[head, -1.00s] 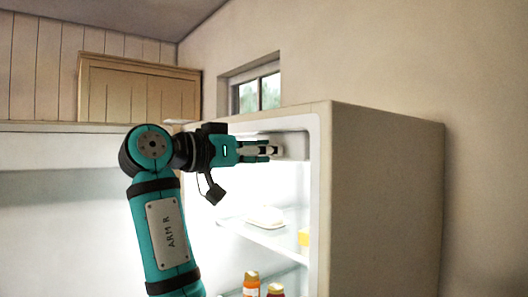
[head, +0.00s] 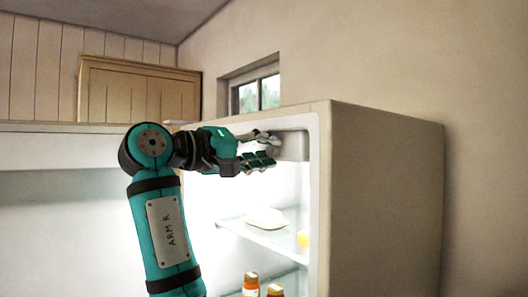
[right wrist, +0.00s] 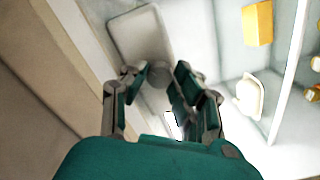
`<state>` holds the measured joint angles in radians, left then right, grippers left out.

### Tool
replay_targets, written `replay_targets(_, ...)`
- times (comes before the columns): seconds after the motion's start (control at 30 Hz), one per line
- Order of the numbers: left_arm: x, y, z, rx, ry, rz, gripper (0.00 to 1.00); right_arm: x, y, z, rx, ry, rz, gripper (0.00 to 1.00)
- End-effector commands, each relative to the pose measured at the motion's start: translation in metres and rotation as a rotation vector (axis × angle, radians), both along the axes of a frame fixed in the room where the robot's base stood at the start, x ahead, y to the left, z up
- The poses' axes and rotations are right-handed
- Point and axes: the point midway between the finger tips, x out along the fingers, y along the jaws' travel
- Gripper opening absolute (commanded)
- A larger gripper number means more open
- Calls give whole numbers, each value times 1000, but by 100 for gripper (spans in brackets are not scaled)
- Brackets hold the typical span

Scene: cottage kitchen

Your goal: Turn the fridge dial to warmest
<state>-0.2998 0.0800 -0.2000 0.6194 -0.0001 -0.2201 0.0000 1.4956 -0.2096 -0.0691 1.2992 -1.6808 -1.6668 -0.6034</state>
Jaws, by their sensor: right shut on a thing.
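The fridge (head: 380,190) stands open, its lit inside facing left. A pale grey control housing (head: 296,146) sits at the top inside; it also shows in the right wrist view (right wrist: 138,32). The dial (right wrist: 157,74) is a small round grey knob on the housing. My right gripper (head: 270,150) reaches into the top of the fridge. In the right wrist view its fingertips (right wrist: 160,80) are on either side of the dial, and it is shut on the dial. In the head view the fingers hide the dial. I cannot read its setting. My left gripper is not in view.
A white dish (head: 265,218) sits on a glass shelf (head: 280,240) below the gripper. A yellow item (right wrist: 257,22) is also inside. The fridge side wall and top edge are close to the gripper.

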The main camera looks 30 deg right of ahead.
Motion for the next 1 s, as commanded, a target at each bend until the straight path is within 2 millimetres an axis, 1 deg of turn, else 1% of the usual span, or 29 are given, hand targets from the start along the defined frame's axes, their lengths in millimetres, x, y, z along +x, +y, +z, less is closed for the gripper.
replay_targets(0.7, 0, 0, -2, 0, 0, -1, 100, 0, 0, 1, -54, 677, -1, 0)
replay_targets(1.0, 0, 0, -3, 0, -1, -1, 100, 0, 0, 2, -74, 932, -1, 0)
